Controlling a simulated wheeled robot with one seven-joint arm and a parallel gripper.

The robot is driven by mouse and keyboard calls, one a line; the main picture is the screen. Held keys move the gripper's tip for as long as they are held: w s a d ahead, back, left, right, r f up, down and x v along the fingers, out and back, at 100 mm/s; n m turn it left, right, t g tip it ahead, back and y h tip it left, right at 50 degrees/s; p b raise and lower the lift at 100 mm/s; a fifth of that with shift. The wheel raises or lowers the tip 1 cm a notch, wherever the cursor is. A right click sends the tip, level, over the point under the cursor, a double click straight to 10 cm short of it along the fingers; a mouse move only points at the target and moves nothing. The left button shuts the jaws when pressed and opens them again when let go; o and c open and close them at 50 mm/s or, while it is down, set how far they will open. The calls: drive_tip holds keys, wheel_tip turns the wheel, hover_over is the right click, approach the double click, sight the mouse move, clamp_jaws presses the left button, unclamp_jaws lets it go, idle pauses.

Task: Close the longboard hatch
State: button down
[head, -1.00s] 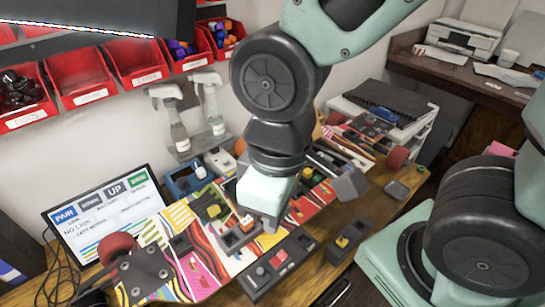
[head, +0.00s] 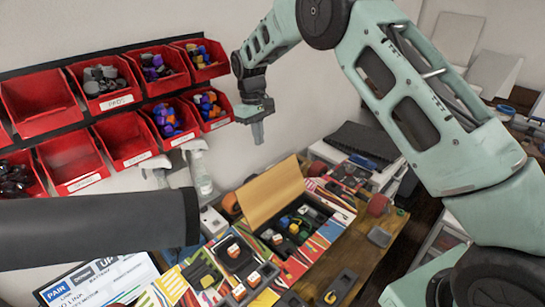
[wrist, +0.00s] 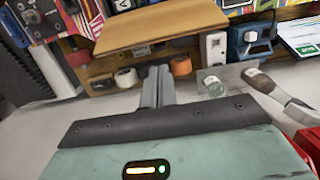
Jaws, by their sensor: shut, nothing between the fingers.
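The longboard (head: 335,225) lies on the bench with bright stripes on its deck. Its hatch (head: 270,193), a tan panel, stands tilted up and open at the back edge of a dark compartment (head: 318,215). Several small modules (head: 292,226) sit in the compartment. My gripper (head: 257,134) points down, shut and empty, in the air behind and above the hatch, apart from it. In the wrist view the hatch (wrist: 160,32) shows edge-up beyond my closed fingers (wrist: 157,85).
Red bins (head: 124,138) with small parts line the wall left of my gripper. A spray bottle (head: 201,175) stands below them. Loose modules (head: 240,285) lie at the board's front. A dark cylinder (head: 100,230) blocks the lower left. Air around my gripper looks free.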

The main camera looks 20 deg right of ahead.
drive_tip(key=f+p, duration=0.1)
drive_tip(key=f, duration=0.2)
drive_tip(key=f+p, duration=0.2)
drive_tip(key=f, duration=0.2)
drive_tip(key=d+f+p, duration=0.1)
drive_tip(key=f, duration=0.2)
drive_tip(key=shift+s+f+p, duration=0.2)
drive_tip(key=shift+s+p, duration=0.1)
